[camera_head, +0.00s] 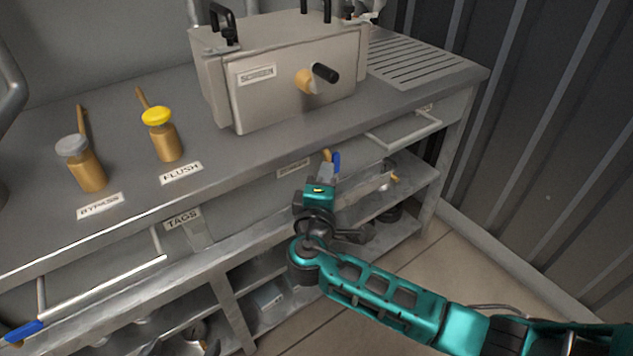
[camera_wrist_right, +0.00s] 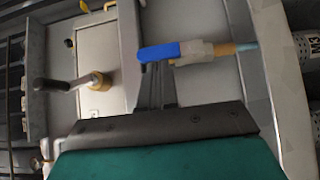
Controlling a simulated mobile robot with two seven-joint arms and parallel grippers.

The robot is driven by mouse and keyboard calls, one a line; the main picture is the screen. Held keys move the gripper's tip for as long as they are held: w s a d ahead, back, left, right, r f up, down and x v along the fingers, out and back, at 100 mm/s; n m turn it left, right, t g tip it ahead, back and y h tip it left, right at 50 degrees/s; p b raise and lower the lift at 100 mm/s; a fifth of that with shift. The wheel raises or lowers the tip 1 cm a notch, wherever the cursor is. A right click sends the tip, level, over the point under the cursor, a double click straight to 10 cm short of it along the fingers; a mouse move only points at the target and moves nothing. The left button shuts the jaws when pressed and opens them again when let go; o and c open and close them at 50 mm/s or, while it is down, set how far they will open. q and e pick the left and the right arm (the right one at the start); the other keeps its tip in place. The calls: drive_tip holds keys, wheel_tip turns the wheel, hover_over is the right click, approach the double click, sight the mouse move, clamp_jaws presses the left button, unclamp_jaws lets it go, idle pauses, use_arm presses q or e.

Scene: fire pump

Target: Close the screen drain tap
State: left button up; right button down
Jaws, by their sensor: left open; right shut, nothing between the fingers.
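The tap under the bench's front edge has a blue lever (camera_head: 336,162) and a brass body (camera_head: 326,155). I take it for the screen drain tap; the small label beside it is too blurred to read. In the right wrist view its blue lever (camera_wrist_right: 158,51) points left, roughly in line with the brass pipe (camera_wrist_right: 220,48). My right gripper (camera_head: 328,172) is shut and empty, its fingers at the lever; I cannot tell whether they touch. Dark tips of my left gripper (camera_head: 183,349) appear spread at the bottom edge, mostly cut off, far from this tap.
A grey box with a black-handled crank (camera_head: 325,73) stands on the bench. Brass BYPASS (camera_head: 88,170) and FLUSH (camera_head: 164,140) valves stand left of it. Another blue-handled tap (camera_head: 25,331) is at lower left. A rail (camera_head: 410,132) juts out right of my gripper; shelves lie below.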

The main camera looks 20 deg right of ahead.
idle(0.3)
drive_tip(key=shift+d+r, duration=0.15)
drive_tip(key=shift+w+d+r+p, duration=0.25)
drive_tip(key=shift+d+r+p, duration=0.1)
drive_tip(key=shift+d, duration=0.15)
drive_tip(key=shift+a, duration=0.1)
